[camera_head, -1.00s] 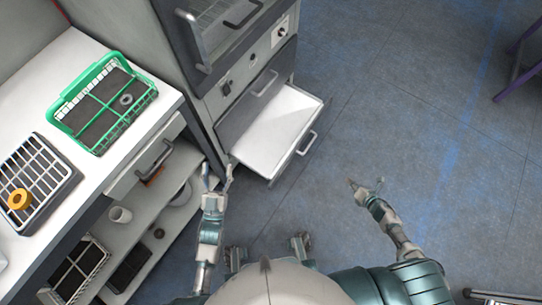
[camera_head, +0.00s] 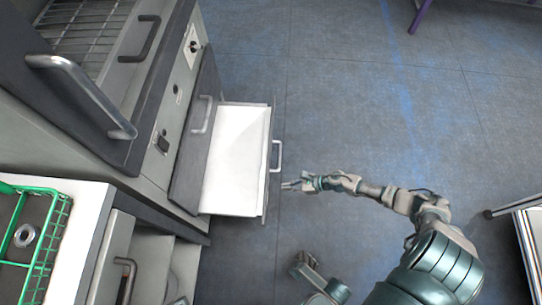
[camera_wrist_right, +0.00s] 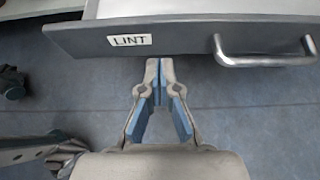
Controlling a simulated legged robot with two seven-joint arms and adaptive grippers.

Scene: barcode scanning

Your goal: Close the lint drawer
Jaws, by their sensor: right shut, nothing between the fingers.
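The lint drawer (camera_head: 236,160) is pulled out from the lower part of the grey machine, with a white inside and a front panel with a metal handle (camera_head: 277,157). My right gripper (camera_head: 287,186) is just outside the drawer front, beside the handle. In the right wrist view its fingertips (camera_wrist_right: 159,66) are together, below the front panel in the picture, and hold nothing. I cannot tell whether they touch it.
The grey machine (camera_head: 150,130) has another large handle (camera_head: 80,92) above. A white counter (camera_head: 92,215) with a green basket (camera_head: 30,235) stands at lower left. A table or cart edge (camera_head: 520,205) shows at right. The blue-grey floor beyond the drawer is clear.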

